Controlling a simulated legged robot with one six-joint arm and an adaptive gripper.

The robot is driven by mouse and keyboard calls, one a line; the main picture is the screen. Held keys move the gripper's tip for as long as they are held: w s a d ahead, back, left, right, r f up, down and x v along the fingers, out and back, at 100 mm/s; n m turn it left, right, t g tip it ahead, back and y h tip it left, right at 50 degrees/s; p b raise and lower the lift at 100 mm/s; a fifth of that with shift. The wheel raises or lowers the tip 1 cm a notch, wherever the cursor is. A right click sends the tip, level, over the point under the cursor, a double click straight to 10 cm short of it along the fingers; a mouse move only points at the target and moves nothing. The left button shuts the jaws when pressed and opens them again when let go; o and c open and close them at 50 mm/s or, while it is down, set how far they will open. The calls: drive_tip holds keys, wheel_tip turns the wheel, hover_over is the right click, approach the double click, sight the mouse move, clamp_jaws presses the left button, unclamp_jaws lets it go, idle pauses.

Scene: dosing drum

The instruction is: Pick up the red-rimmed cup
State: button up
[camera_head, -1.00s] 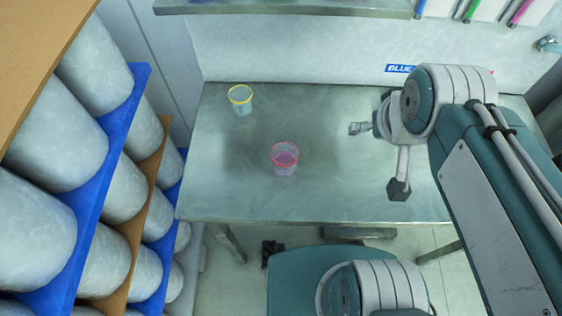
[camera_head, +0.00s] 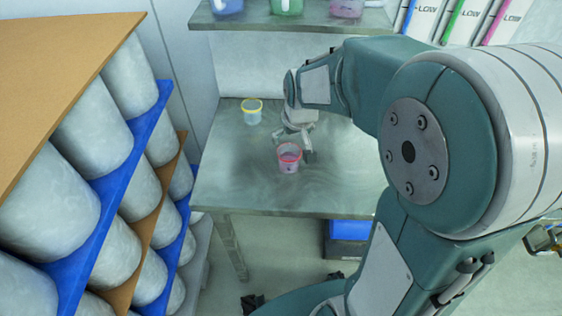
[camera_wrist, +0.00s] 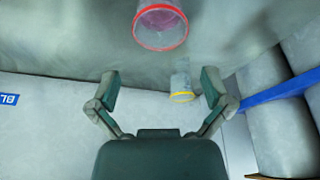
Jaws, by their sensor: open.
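The red-rimmed cup (camera_head: 289,158) stands upright on the metal table (camera_head: 235,180), with pink contents. In the wrist view the red-rimmed cup (camera_wrist: 161,26) is at the top centre, beyond the fingertips and not between them. A yellow-rimmed cup (camera_head: 252,111) stands farther back and to the left. It also shows in the wrist view (camera_wrist: 181,90), smaller, between the fingers in the picture. My gripper (camera_wrist: 157,82) is open and empty, its two fingers spread wide. In the head view my gripper (camera_head: 304,140) is just right of and behind the red-rimmed cup; touching cannot be told.
Large pale drums (camera_head: 110,195) on blue and brown boards fill the left side. A shelf (camera_head: 265,22) with several containers hangs above the table's back, binders (camera_head: 460,20) beside it. A blue bin (camera_head: 350,231) is under the table. The table's left front is clear.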

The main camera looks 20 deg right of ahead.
sight(288, 155)
drive_tip(key=x, duration=0.4)
drive_tip(key=shift+d, duration=0.2)
drive_tip(key=x, duration=0.3)
drive_tip(key=s+x, duration=0.1)
drive_tip(key=shift+w+a+f, duration=0.2)
drive_tip(key=shift+a+f, duration=0.15)
drive_tip(key=shift+f, duration=0.15)
drive_tip(key=shift+w+f, duration=0.1)
drive_tip(key=shift+f, duration=0.15)
drive_tip(key=shift+d, duration=0.1)
drive_tip(key=c, duration=1.1)
drive_tip(key=shift+r, duration=0.1)
